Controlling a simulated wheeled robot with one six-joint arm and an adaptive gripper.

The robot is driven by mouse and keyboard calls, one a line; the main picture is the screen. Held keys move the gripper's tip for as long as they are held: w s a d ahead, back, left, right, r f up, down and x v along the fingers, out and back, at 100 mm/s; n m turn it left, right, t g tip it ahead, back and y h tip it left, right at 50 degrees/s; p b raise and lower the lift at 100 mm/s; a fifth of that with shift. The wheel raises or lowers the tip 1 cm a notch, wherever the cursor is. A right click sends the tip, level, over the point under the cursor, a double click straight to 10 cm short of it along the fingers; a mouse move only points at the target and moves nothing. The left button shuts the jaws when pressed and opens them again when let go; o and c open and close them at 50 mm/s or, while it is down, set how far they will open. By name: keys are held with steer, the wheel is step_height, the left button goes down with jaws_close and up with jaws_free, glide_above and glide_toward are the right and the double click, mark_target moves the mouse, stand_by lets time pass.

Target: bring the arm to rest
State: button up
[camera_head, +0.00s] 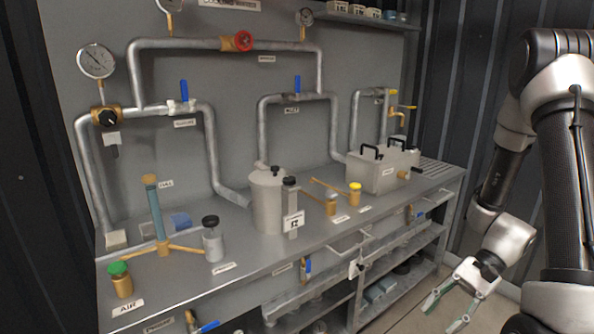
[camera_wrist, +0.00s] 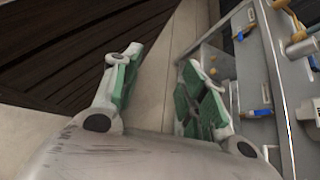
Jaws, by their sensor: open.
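My gripper (camera_head: 452,312) hangs low at the right in the head view, in front of the bench's right end and apart from it. Its two green-padded fingers are spread with nothing between them. In the wrist view my gripper (camera_wrist: 153,85) is also open and empty, with pale floor showing between the fingers. My arm comes down from the upper right of the head view, bent at the elbow, with the wrist pointing down and to the left.
A grey metal bench (camera_head: 245,255) with shelves below fills the middle. On it stand a grey tank (camera_head: 268,205), a lidded box (camera_head: 375,172) and a green-capped brass fitting (camera_head: 121,280). Pipes with gauges run along the back panel. Floor (camera_wrist: 165,60) beside the bench is clear.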

steer(key=s+d+r+n+t+h, duration=0.2)
steer(key=d+r+n+h, duration=0.2)
steer(key=r, duration=0.4)
steer(key=s+d+r+n+t+h, duration=0.1)
steer(key=s+d+r+n+h, duration=0.2)
steer(key=r, duration=0.5)
step_height(320, 180, up, 10)
steer(key=a+n+t+h, duration=0.2)
steer(key=n+t, duration=0.1)
steer(key=t, duration=0.2)
steer(key=shift+s+n+t+h, duration=0.3)
steer(key=shift+s+t, duration=0.1)
stand_by(1.3)
